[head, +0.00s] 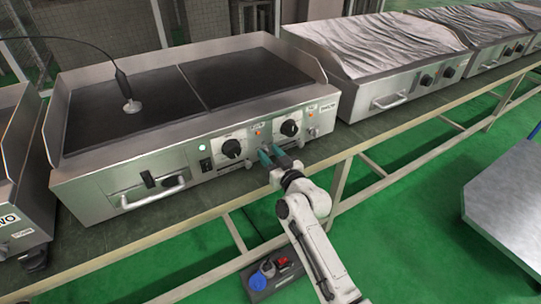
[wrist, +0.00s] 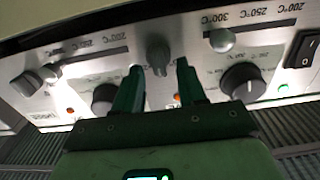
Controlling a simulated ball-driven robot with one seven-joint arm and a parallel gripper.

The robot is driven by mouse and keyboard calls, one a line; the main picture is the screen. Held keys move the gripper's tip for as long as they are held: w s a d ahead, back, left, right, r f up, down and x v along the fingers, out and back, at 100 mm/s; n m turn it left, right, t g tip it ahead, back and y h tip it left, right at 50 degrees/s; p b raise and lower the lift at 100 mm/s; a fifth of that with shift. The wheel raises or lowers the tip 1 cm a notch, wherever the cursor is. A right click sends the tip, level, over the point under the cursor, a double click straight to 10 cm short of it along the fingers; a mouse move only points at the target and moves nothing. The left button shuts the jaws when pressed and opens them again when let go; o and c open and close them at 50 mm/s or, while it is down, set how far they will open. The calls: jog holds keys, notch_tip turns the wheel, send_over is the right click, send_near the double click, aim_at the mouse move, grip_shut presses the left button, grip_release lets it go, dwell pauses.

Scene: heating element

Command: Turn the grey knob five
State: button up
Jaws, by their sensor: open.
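In the wrist view, which shows the panel upside down, a grey elongated knob (wrist: 157,52) stands on the silver front panel. My gripper (wrist: 160,68) is open, with one dark green finger on each side of the knob's near end. Small gaps seem to remain on both sides, and I cannot tell whether a finger touches it. No number five is readable on any knob. In the head view my gripper (head: 269,154) is at the front panel of the griddle (head: 225,150), between two black dials, and hides the knob behind it.
Black round dials stand on either side, one right (wrist: 242,80) and one left (wrist: 103,97). A round grey knob (wrist: 222,38) sits on a slider slot. A black switch (wrist: 303,50) is at the right. In the head view, a probe (head: 131,105) rests on the griddle's left plate.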

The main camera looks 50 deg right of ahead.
grip_shut()
dwell(0.3)
jog(key=shift+m, duration=0.3)
jog(key=m, duration=0.5)
jog(key=shift+s+d+p, duration=0.1)
jog(key=shift+d+p, duration=0.15)
jog(key=shift+p, duration=0.15)
jog(key=m, duration=0.4)
jog(key=m+p, duration=0.1)
jog(key=m, duration=0.1)
jog(key=shift+d+f, duration=0.2)
jog(key=shift+f, duration=0.1)
jog(key=shift+m, duration=0.3)
grip_release()
